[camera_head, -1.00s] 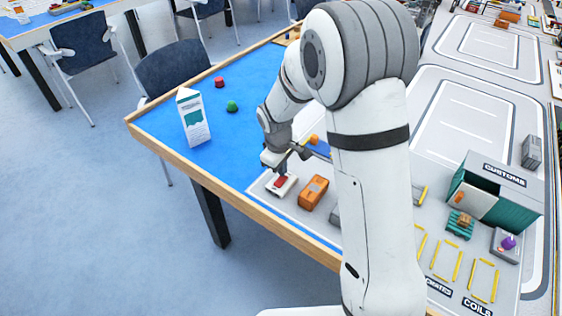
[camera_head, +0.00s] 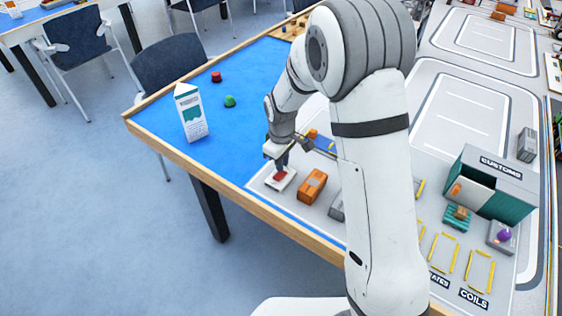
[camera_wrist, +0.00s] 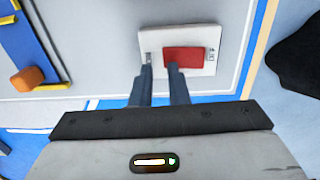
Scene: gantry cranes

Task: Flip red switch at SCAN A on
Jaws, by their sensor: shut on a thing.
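The red switch (camera_head: 279,176) is a red rocker on a white plate (camera_head: 287,184), near the table's front edge. In the wrist view the red rocker (camera_wrist: 185,58) sits on the right part of its white plate (camera_wrist: 206,36), with small marks at either side. My gripper (camera_head: 283,165) is down at the switch. In the wrist view its two fingertips (camera_wrist: 159,67) are at the left end of the rocker, the right one overlapping its edge. The jaws are shut on the switch, though a narrow gap shows between them. The SCAN A label is not legible.
An orange block (camera_head: 312,186) stands just right of the switch. A white carton (camera_head: 190,112), a red button (camera_head: 216,76) and a green button (camera_head: 230,101) are on the blue mat. The CUSTOMS shed (camera_head: 499,182) is farther right. The wooden table edge (camera_head: 225,196) is close.

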